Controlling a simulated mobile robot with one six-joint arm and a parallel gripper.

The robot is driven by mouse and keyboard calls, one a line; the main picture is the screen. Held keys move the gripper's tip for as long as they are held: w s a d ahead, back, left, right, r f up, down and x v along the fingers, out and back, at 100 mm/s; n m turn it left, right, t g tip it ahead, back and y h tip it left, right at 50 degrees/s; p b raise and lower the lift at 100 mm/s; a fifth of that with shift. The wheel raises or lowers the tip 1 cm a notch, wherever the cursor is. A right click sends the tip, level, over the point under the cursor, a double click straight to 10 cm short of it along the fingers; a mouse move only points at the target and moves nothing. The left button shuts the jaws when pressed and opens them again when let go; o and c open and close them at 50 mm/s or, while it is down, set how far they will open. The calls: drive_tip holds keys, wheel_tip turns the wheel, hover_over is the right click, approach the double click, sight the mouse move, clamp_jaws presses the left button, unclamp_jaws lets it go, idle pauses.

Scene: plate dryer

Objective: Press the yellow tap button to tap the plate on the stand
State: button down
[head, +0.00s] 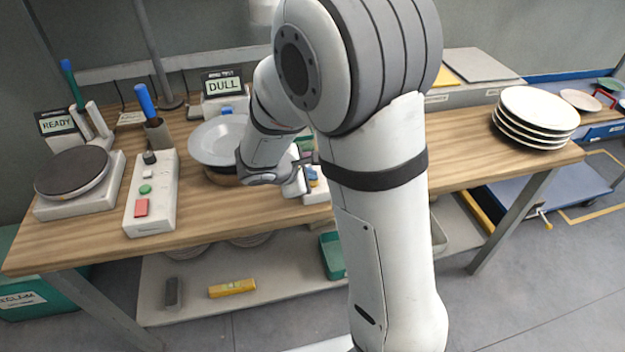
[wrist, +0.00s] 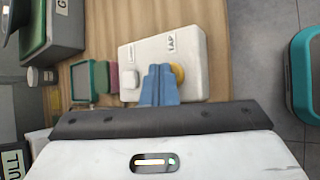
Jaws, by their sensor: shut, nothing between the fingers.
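The yellow tap button (wrist: 178,74) sits on a white control box (wrist: 195,52) marked with a TAP label. My gripper (wrist: 160,70) is shut and empty, its blue fingertips over the box right beside the button and overlapping its left side in the wrist view. I cannot tell whether they touch it. In the head view the box (head: 318,196) is mostly hidden by my arm; the gripper (head: 313,173) shows only in part. The grey-white plate (head: 213,141) rests on a wooden stand (head: 222,178), left of my gripper. A display (head: 222,86) behind it reads DULL.
A white panel (head: 152,188) with red and green buttons stands to the left, beside a dark round hotplate (head: 73,170) and a READY display (head: 58,124). A stack of plates (head: 537,112) stands at the right. Bare wooden table lies between my arm and the stack.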

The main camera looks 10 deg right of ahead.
drive_tip(key=shift+r, duration=0.65)
drive_tip(key=shift+r+p, duration=0.1)
drive_tip(key=shift+p, duration=0.25)
wheel_tip(320, 180, up, 5)
drive_tip(key=p, duration=0.3)
idle(0.4)
drive_tip(key=s+d+r+m+g+y, duration=0.1)
drive_tip(key=s+d+r+m+g, duration=0.15)
drive_tip(key=s+m, duration=0.3)
drive_tip(key=s+d+r+m+g+y, duration=0.1)
drive_tip(key=s+d+r+m+y, duration=0.2)
drive_tip(key=s, duration=0.4)
drive_tip(key=s+a+r+m+t+y, duration=0.1)
drive_tip(key=s+a+r+m+y, duration=0.2)
drive_tip(key=s+m, duration=0.4)
drive_tip(key=shift+s+a+r+m, duration=0.3)
drive_tip(key=shift+s+a+m, duration=0.05)
drive_tip(key=shift+s+a, duration=0.35)
